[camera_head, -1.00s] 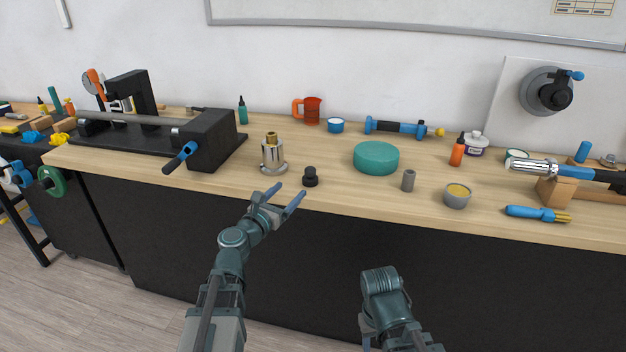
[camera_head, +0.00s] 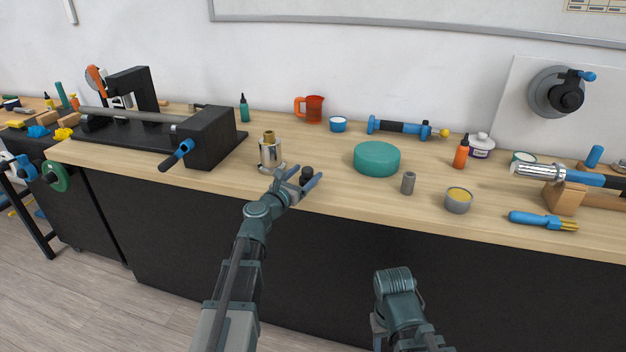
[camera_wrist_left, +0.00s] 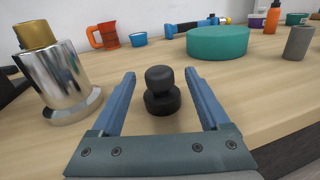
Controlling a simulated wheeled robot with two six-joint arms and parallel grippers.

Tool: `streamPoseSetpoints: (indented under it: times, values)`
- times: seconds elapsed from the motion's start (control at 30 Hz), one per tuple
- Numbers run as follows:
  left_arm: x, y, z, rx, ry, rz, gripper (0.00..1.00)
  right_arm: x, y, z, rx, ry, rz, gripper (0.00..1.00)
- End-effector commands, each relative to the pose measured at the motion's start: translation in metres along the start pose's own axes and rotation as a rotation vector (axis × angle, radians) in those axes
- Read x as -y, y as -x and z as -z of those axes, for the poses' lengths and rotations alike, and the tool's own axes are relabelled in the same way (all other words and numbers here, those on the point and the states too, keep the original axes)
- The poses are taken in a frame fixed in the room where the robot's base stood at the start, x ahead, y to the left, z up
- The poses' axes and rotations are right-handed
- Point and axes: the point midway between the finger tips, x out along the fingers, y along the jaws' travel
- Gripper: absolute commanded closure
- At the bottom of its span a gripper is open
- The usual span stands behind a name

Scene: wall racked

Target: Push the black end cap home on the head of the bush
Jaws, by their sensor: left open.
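The black end cap (camera_head: 306,173) stands on the bench near its front edge. It also shows in the left wrist view (camera_wrist_left: 160,92), upright, between the blue fingers and apart from both. My left gripper (camera_head: 298,180) is open around the cap and holds nothing. The bush (camera_head: 269,153), a shiny metal cylinder with a flange and a brass head, stands upright just left of the cap; it also shows in the left wrist view (camera_wrist_left: 55,75). My right arm shows low in the head view, but its fingers do not.
A teal round pad (camera_head: 377,159), a grey sleeve (camera_head: 408,183) and a grey tin (camera_head: 458,200) stand to the right. A black vise-like fixture (camera_head: 207,137) stands to the left. Bench between cap and pad is clear.

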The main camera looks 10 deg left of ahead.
Motion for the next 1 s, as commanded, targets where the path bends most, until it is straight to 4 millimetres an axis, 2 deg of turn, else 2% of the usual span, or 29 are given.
streamPoseSetpoints:
  times: [0.2, 0.63, 1.0]
  values:
    - [-0.0004, -0.0008, -0.0001, 0.000, 0.000, 0.000, 0.21, 0.0000, 0.0001, 0.0000, 0.000, 0.000, 0.000, 0.50]
    - [-0.0004, -0.0007, -0.0001, 0.000, 0.000, 0.000, 0.98, 0.0000, 0.0001, 0.0000, 0.000, 0.000, 0.000, 0.50]
    - [-0.0004, -0.0008, -0.0010, 0.000, 0.000, 0.000, 1.00, -0.0001, 0.0010, -0.0001, 0.000, 0.000, 0.000, 0.50]
